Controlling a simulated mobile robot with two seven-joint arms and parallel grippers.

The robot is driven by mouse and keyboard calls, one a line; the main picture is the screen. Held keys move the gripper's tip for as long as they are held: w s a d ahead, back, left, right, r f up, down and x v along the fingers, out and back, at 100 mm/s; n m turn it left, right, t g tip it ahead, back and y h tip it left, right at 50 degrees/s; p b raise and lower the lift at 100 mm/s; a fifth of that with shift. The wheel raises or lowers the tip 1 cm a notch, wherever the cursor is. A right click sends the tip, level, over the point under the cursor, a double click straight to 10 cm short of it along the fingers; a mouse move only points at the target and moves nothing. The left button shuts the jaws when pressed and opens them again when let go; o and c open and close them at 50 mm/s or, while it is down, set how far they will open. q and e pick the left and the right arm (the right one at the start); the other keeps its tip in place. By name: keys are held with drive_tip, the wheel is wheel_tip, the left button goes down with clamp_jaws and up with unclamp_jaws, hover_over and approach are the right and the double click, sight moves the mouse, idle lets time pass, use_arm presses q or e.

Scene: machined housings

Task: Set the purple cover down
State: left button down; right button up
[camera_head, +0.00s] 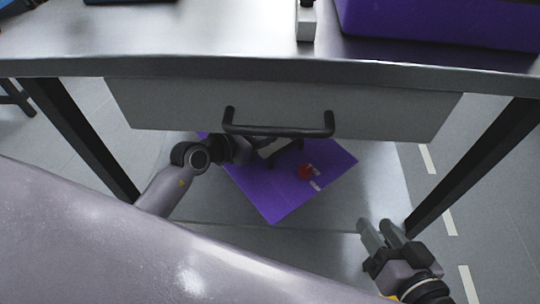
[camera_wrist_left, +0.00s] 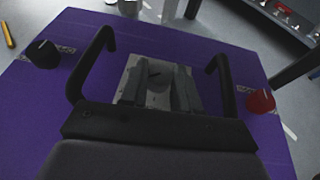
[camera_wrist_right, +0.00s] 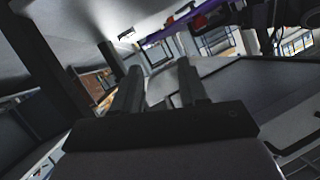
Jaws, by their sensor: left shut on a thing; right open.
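The purple cover (camera_head: 274,197) is a flat plate seen below the drawer in the head view, partly hidden by the drawer front. In the left wrist view the cover (camera_wrist_left: 222,58) fills much of the picture, with two black handles, a black knob (camera_wrist_left: 42,54), a red knob (camera_wrist_left: 261,101) and a grey metal block in the middle. My left gripper (camera_wrist_left: 157,88) is shut on the cover at that middle block, between the handles. I cannot tell whether the cover touches anything underneath. My right gripper (camera_head: 382,226) is open and empty at lower right, apart from the cover.
A metal workbench (camera_head: 200,45) with a grey drawer (camera_head: 170,105) and black drawer handle (camera_head: 280,131) overhangs the cover. Dark bench legs stand left (camera_head: 80,140) and right (camera_head: 470,165). A purple housing (camera_head: 440,22) stands on the bench top. A grey surface lies below the cover.

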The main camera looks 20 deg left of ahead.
use_arm(q)
wheel_tip(320, 180, down, 9)
drive_tip(key=b, duration=0.5)
drive_tip(key=shift+r, duration=0.2)
drive_tip(key=shift+f, duration=0.25)
use_arm(e)
drive_tip(key=d+t, duration=0.1)
drive_tip(key=d+n+t, duration=0.1)
drive_tip(key=shift+s+d+f+n+h, duration=0.15)
drive_tip(key=shift+s+d+n+h, duration=0.15)
drive_tip(key=shift+h, duration=0.1)
use_arm(q)
drive_tip(key=shift+s+f+b, duration=0.1)
drive_tip(key=shift+f+b, duration=0.3)
drive_tip(key=shift+f, duration=0.25)
drive_tip(key=c, duration=0.8)
unclamp_jaws()
drive_tip(key=shift+s+f, duration=0.1)
drive_tip(key=shift+f, duration=0.1)
use_arm(e)
drive_tip(key=shift+s+d, duration=0.1)
drive_tip(key=shift+d, duration=0.05)
